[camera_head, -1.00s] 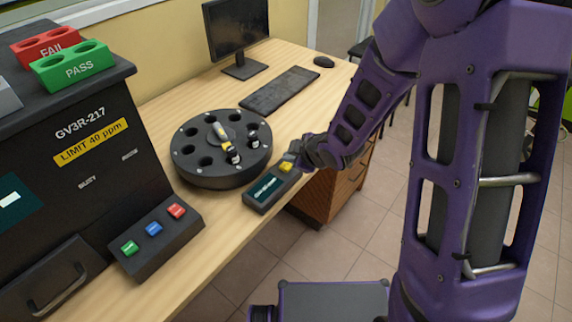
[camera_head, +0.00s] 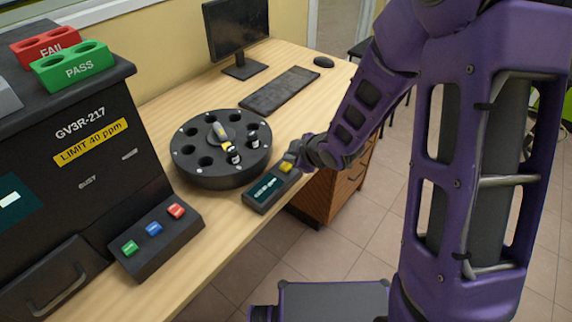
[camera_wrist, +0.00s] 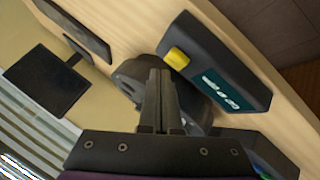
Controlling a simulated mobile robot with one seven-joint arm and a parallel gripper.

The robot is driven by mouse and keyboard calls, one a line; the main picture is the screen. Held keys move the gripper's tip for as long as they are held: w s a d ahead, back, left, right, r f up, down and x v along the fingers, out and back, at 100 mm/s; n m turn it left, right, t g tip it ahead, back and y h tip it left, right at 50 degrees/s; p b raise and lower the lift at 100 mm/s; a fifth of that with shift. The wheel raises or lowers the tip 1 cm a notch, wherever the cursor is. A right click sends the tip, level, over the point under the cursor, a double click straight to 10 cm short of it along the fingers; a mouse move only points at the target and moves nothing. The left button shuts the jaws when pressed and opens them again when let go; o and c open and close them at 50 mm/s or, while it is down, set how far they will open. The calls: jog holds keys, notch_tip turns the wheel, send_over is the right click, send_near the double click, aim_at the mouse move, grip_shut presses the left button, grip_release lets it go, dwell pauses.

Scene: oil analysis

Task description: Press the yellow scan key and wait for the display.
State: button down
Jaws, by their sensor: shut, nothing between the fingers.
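The small dark scanner (camera_head: 257,203) lies at the front edge of the desk, right of the black carousel. Its yellow scan key (camera_head: 285,167) is at the end nearest my gripper, and its teal display (camera_head: 266,188) shows light characters too small to read surely. My gripper (camera_head: 292,157) is shut and empty beside the key. In the wrist view the closed fingertips (camera_wrist: 160,74) appear just beside the yellow key (camera_wrist: 177,58), and the display (camera_wrist: 221,90) is lit with light text. I cannot tell whether the fingers touch the key.
The round carousel (camera_head: 197,177) holds a few vials close to the scanner. The analyser (camera_head: 95,110), with its button panel (camera_head: 160,240), stands at the left. A keyboard (camera_head: 280,91) and monitor (camera_head: 237,30) are farther back.

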aim_at(289, 167)
jog(key=shift+f, duration=0.1)
jog(key=shift+f, duration=0.35)
jog(key=shift+f, duration=0.55)
dwell(0.6)
jog(key=shift+r, duration=0.15)
jog(key=shift+r+p, duration=0.65)
jog(key=shift+r, duration=0.15)
notch_tip(289, 167, up, 5)
jog(key=p, duration=0.4)
dwell(0.8)
